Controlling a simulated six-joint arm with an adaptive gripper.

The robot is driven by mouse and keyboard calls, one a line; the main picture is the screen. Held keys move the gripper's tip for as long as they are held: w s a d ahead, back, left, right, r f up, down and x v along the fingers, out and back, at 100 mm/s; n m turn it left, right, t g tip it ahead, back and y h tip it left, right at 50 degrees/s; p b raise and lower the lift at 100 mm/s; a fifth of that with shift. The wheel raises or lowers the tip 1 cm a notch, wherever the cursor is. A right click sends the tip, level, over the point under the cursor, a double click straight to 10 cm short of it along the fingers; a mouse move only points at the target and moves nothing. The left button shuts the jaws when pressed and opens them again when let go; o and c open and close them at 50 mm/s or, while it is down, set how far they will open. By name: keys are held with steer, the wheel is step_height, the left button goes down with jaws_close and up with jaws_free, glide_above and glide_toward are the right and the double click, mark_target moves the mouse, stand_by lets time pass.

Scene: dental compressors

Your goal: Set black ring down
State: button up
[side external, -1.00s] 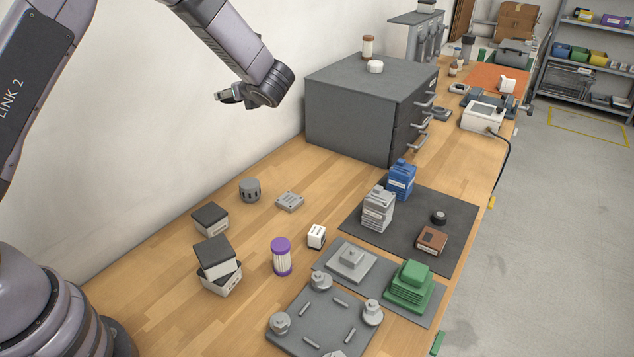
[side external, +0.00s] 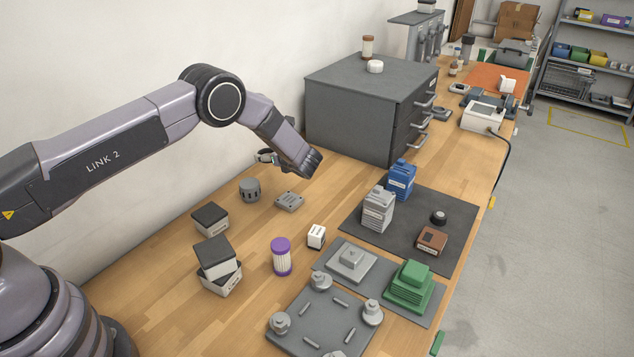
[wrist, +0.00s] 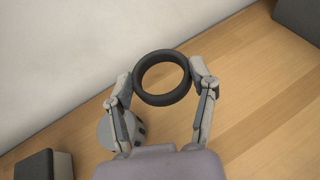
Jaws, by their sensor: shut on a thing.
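The black ring (wrist: 163,99) is between the two fingertips of my gripper (wrist: 162,78) in the wrist view, pinched at its left and right sides. In the side view my gripper (side external: 267,156) is low near the wall, left of the grey drawer cabinet, above the back of the bench. The ring is too small and hidden there to make out clearly. The ring appears held above the wooden bench top (wrist: 245,105); the exact gap cannot be told.
A grey slotted cylinder (side external: 250,190) stands close by and shows below my left finger in the wrist view (wrist: 112,132). A flat grey block (side external: 289,201), black-lidded boxes (side external: 210,219) and the drawer cabinet (side external: 345,120) are around. Bare wood lies between cylinder and cabinet.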

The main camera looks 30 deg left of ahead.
glide_above(280, 180)
step_height(280, 180, down, 4)
steer(key=shift+a+f, duration=0.1)
steer(key=shift+f, duration=1.65)
steer(key=shift+f, duration=0.2)
steer(key=shift+f, duration=0.35)
steer(key=o, duration=0.8)
steer(key=shift+r, duration=0.1)
